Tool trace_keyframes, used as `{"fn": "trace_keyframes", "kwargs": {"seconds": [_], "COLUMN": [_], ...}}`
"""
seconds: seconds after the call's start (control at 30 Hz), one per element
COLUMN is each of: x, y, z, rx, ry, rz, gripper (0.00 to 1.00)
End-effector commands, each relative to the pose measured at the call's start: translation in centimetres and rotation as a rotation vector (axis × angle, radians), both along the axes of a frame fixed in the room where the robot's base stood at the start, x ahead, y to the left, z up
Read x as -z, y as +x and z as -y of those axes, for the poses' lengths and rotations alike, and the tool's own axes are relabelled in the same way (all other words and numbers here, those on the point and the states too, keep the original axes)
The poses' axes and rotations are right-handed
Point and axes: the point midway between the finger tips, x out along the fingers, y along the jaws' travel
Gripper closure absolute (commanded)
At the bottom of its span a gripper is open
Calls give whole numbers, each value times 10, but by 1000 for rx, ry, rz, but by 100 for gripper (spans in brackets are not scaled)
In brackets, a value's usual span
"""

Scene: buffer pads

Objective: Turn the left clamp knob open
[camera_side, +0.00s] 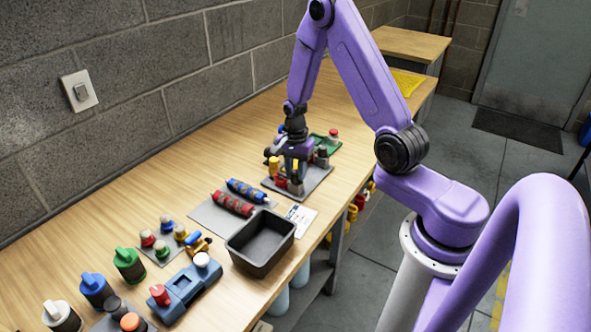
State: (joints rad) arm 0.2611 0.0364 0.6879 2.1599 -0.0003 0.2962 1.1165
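A blue fixture (184,290) stands near the front of the bench and looks like the clamp. It carries a red-topped knob (160,295) at its left end and a white-topped knob (201,260) at its right end. Whether the knobs are turned open or closed cannot be told. My gripper (293,180) points down over a grey plate (318,176) farther along the bench, well away from the fixture. Its fingertips are small and mixed in with yellow and red items there, so its opening and any hold are unclear.
A black bin (262,243) stands between the fixture and the grey plate. Red and blue cylinders (232,204) lie on a grey mat. Small knobbed pieces (163,248) and capped bottles (97,290) stand left of the fixture. Bare wood (150,200) lies along the wall.

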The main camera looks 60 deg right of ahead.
Motion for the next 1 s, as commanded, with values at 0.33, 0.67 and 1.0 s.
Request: {"fn": "trace_keyframes", "kwargs": {"seconds": [0.33, 0.67, 1.0], "x": [0, 0, 0], "y": [0, 0, 0], "z": [0, 0, 0], "rx": [-39, -252, -574], "ry": [0, -1, -2], "rz": [0, 0, 1], "gripper": [99, 99, 99]}}
